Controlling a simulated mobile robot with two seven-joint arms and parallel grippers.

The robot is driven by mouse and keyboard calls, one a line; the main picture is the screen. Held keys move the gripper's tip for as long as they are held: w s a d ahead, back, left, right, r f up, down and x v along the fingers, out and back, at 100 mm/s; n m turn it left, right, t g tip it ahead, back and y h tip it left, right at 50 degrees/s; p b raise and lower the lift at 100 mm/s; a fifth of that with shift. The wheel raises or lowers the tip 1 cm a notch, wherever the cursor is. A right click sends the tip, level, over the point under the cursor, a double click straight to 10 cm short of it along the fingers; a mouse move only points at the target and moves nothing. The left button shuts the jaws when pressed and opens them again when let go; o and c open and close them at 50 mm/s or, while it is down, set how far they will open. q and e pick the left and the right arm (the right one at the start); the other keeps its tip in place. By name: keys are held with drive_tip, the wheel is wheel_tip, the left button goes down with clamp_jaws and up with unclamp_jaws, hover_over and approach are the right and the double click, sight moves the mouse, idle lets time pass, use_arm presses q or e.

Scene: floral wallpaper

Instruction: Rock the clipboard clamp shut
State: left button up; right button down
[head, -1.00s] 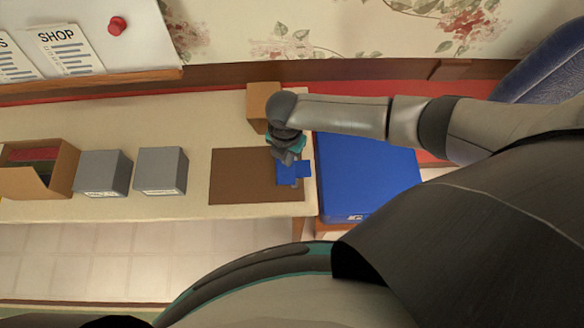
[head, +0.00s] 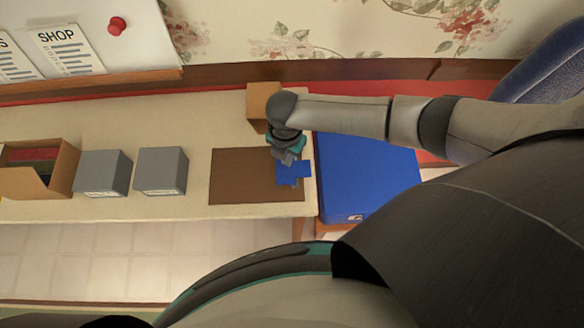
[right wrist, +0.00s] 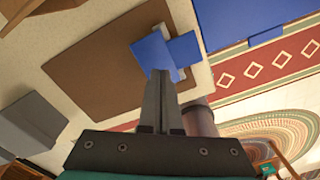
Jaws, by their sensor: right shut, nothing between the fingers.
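The clipboard is a brown board (head: 240,180) lying flat on the cream tabletop; it also fills the left of the right wrist view (right wrist: 95,70). Its blue clamp (head: 299,169) sits at the board's right edge. In the right wrist view the clamp shows as two overlapping blue plates (right wrist: 186,49) with a grey part beneath. My right gripper (right wrist: 161,76) is shut and empty, its tips close beside the clamp's plates. I cannot tell whether they touch. In the head view this gripper (head: 290,158) is over the board's right end. My left gripper is not in view.
A blue box or bin (head: 365,180) stands right of the table edge. A cardboard box (head: 262,100) is behind the board. Two grey boxes (head: 160,172) and an open carton (head: 45,180) stand to the left. The tabletop behind the grey boxes is clear.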

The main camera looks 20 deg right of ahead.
sight(287, 169)
drive_tip(key=shift+f+b, duration=1.55)
drive_tip(key=shift+f, duration=0.4)
idle(0.9)
wheel_tip(287, 169, up, 7)
drive_tip(key=p, duration=0.7)
drive_tip(key=shift+r, duration=0.1)
idle(0.5)
